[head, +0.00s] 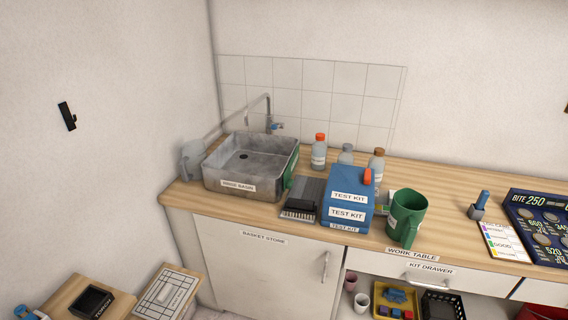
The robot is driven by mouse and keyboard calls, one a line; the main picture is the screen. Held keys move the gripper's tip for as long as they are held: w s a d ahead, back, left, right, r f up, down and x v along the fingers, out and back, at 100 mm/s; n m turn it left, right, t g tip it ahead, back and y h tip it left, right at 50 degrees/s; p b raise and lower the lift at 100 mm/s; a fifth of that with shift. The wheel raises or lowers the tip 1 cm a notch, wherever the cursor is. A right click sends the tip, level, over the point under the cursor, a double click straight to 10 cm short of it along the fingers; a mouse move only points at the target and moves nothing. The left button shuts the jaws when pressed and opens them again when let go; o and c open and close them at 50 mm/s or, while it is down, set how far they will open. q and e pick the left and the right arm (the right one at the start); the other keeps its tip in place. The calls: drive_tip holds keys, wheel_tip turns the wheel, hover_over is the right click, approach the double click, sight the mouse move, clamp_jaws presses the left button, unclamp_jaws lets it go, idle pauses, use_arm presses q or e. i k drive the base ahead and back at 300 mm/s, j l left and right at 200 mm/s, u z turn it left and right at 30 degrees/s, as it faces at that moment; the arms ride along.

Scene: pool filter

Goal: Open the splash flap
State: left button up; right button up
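Neither of my grippers shows in the head view. I cannot pick out the splash flap with certainty. A grey metal basin labelled "RINSE BASIN" (238,186) stands at the left end of the wooden work table. A tap (270,110) rises behind it, with a blue part near its base. A thin pale line slants from the tap down to the basin's left side; I cannot tell whether it is a pipe or the edge of a clear panel. A pale translucent vessel (192,155) stands at the basin's left.
A blue test kit box (346,200), a green jug (407,215), a dark brush (299,208) and several bottles (319,151) crowd the table right of the basin. The basket store door (265,265) is shut. The kit drawer (425,275) has open shelving below. Low wooden surfaces (70,290) stand at lower left.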

sight(289, 182)
drive_tip(key=l+u, duration=0.15)
drive_tip(key=u, duration=1.1)
drive_tip(key=l+u, duration=0.2)
drive_tip(key=l, duration=0.75)
